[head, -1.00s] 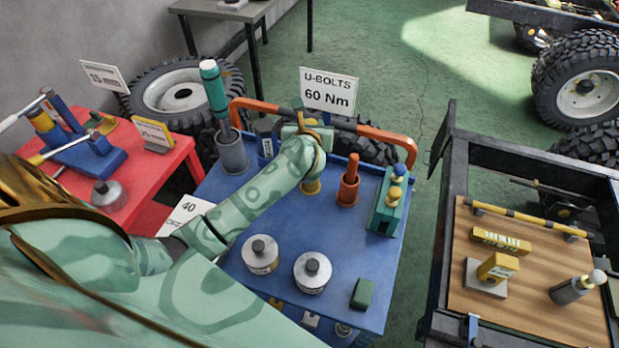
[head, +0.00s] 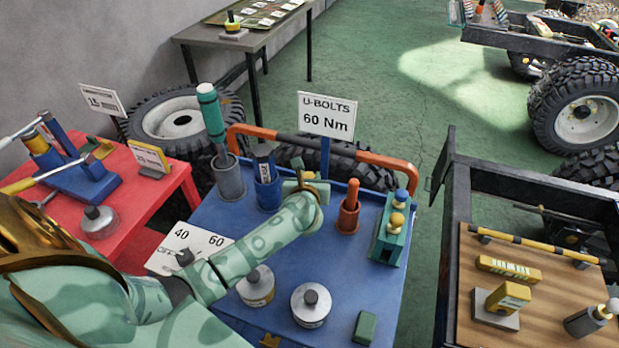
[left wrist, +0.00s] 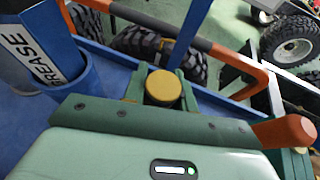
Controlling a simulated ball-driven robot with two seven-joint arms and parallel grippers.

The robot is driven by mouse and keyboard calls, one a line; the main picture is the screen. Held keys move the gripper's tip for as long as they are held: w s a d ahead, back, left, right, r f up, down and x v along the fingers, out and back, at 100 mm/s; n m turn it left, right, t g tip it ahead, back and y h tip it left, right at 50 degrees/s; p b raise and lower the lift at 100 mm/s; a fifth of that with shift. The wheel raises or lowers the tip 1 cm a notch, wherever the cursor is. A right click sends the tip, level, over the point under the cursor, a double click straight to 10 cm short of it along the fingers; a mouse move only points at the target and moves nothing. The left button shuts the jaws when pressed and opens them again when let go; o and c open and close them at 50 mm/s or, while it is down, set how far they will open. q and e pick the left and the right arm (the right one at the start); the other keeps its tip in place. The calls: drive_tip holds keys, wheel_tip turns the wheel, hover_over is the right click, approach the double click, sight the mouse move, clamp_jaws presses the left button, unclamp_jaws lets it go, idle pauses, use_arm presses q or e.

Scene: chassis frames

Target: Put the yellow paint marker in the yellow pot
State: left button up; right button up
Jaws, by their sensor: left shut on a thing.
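My left gripper (head: 308,180) is over the back middle of the blue table (head: 225,225), between a blue pot (head: 267,192) and an orange pot (head: 348,218). In the left wrist view, its green fingers (left wrist: 162,90) are shut on the yellow paint marker, whose round yellow end (left wrist: 163,87) shows between them. The marker's lower part is hidden. The yellow pot is hidden behind my arm and gripper, so I cannot tell whether the marker is inside it. My right gripper is not in view.
A grey pot with a teal marker (head: 211,112) stands left. The blue pot holds a "GREASE" marker (left wrist: 32,52). Two lidded tins (head: 311,305) stand in front, and a green rack (head: 390,235) right. An orange rail (head: 380,150) and U-bolts sign (head: 326,116) stand behind.

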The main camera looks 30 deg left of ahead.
use_arm(q)
drive_tip(key=o, duration=1)
drive_tip(key=shift+f, duration=0.15)
drive_tip(key=shift+c, duration=0.2)
drive_tip(key=shift+s+d+r+p, duration=0.1)
drive_tip(key=shift+s+r+p, duration=0.1)
drive_tip(key=shift+r+p, duration=0.1)
drive_tip(key=p+v, duration=0.2)
drive_tip(key=v, duration=0.9)
drive_tip(key=shift+s, duration=0.25)
drive_tip(key=shift+d+r, duration=0.1)
